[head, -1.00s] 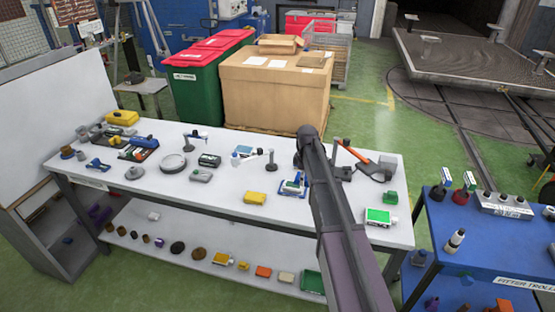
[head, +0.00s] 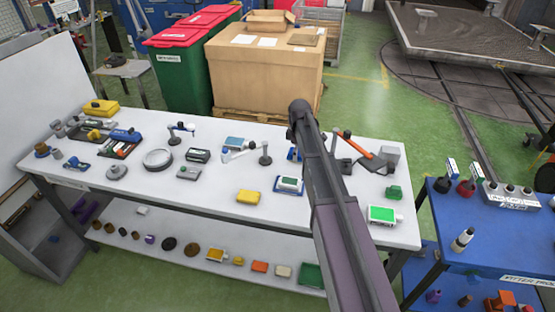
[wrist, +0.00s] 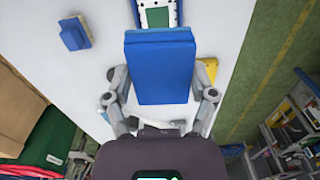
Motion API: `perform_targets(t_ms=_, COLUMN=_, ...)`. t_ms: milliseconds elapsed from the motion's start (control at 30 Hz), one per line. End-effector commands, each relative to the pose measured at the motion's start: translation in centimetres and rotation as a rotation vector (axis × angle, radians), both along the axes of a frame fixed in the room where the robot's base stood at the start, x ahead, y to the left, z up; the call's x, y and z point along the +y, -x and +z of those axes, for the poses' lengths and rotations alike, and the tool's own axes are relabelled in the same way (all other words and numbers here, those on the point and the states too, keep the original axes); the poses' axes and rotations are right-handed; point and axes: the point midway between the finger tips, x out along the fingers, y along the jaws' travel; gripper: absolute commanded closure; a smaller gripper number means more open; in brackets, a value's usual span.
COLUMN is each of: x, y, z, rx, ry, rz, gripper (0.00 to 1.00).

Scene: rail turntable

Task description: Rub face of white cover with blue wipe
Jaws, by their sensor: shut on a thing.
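My gripper (wrist: 162,100) is shut on the blue wipe (wrist: 160,65), a flat blue block held between its two fingers in the wrist view. Beyond the wipe, partly hidden by it, lies what seems to be the white cover (wrist: 145,18), a white frame around a green face, in a blue holder (wrist: 136,12). In the head view the white cover (head: 289,183) lies in its blue holder (head: 278,189) on the bench, just left of my arm. I cannot tell whether the wipe touches it. My gripper is not clearly visible in the head view.
The white bench (head: 215,205) carries several tools. A blue block (wrist: 75,33) lies apart in the wrist view. A blue trolley (head: 455,210) stands at the right.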

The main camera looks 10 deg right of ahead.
Motion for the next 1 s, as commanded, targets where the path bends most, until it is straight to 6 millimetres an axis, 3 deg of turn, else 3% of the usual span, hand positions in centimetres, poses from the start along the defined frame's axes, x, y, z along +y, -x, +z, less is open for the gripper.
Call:
perform_targets(t_ms=467, x=0.6, y=-0.1, z=-0.3, rx=0.000, ry=0.000, rz=0.008, gripper=0.65)
perform_targets(t_ms=1000, x=5.2, y=-2.4, z=-5.9, rx=0.000, ry=0.000, rz=0.051, gripper=0.65)
